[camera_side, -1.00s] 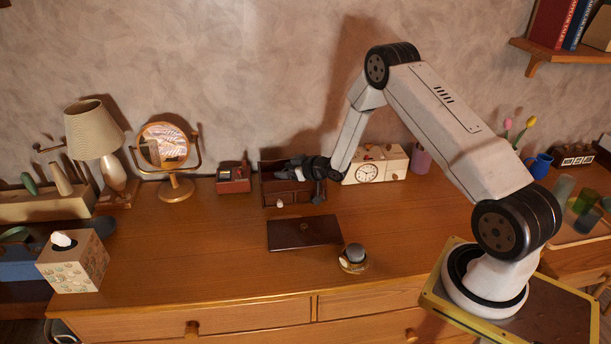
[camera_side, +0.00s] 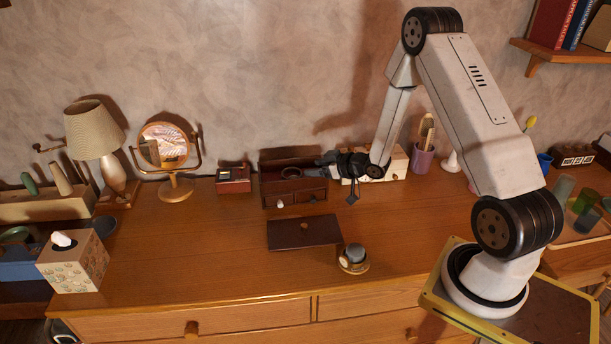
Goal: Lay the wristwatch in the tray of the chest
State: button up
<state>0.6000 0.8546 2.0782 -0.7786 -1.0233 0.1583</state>
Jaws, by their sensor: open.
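The small dark red-brown chest (camera_side: 293,194) stands near the wall, with its tray open at the top and pale knobs on its front. A dark ring-shaped thing (camera_side: 291,172), apparently the wristwatch, lies in the tray; it is too small to make out its face. My gripper (camera_side: 319,164) is open, just right of the ring at the chest's right end, with its fingers pointing left. I cannot tell whether the fingers touch the chest.
A cream clock box (camera_side: 394,164) is partly behind my arm, with a purple cup (camera_side: 423,160) beside it. A small red box (camera_side: 233,179) and round mirror (camera_side: 166,147) stand left. A grey-topped round item (camera_side: 355,254) sits in front.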

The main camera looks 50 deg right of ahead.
jog(key=shift+s+r, duration=0.2)
jog(key=shift+s, duration=0.25)
dwell(0.4)
jog(key=s+a+r+g, duration=0.4)
jog(key=s+a+g, duration=0.1)
jog(key=s+a, duration=0.3)
jog(key=s+a+r+m+g+h, duration=0.1)
jog(key=s+a+r+g, duration=0.3)
jog(key=s+a, duration=0.4)
jog(key=shift+s+a+g, duration=0.35)
jog(key=shift+a+g, duration=0.55)
jog(key=shift+a, duration=0.3)
